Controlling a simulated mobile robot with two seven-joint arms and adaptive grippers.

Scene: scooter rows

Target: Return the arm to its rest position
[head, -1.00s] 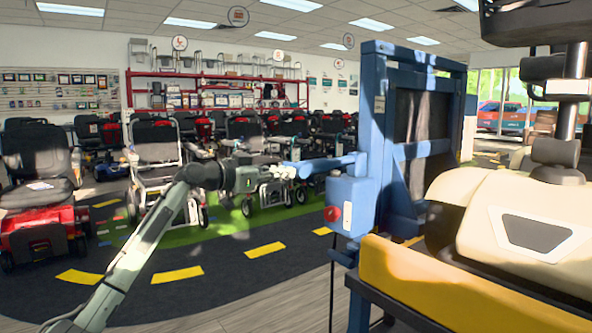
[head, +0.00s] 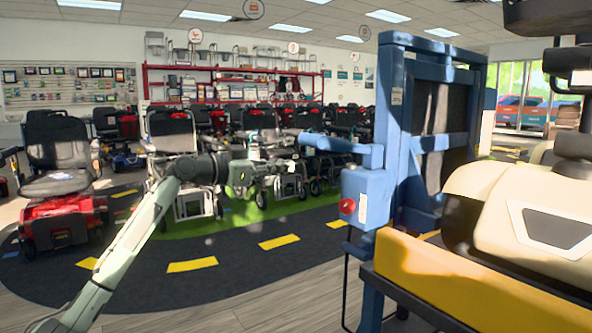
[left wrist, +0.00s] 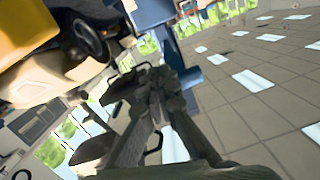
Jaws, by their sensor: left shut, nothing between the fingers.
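My left arm comes in from the lower left of the head view, and its gripper (head: 290,165) points right toward the blue lift frame. The gripper is shut and empty. In the head view its tip lies just left of the blue arm of the lift frame (head: 398,150); I cannot tell whether they touch. In the left wrist view the dark fingers (left wrist: 155,88) point up the picture, with the ceiling at the right. My right gripper is not in view.
A yellow and cream scooter (head: 520,205) stands close on the right, beside the blue frame with its red button (head: 347,206). A red scooter (head: 60,190) stands at the left. Several scooters line the back. The dark floor track (head: 220,285) in front is clear.

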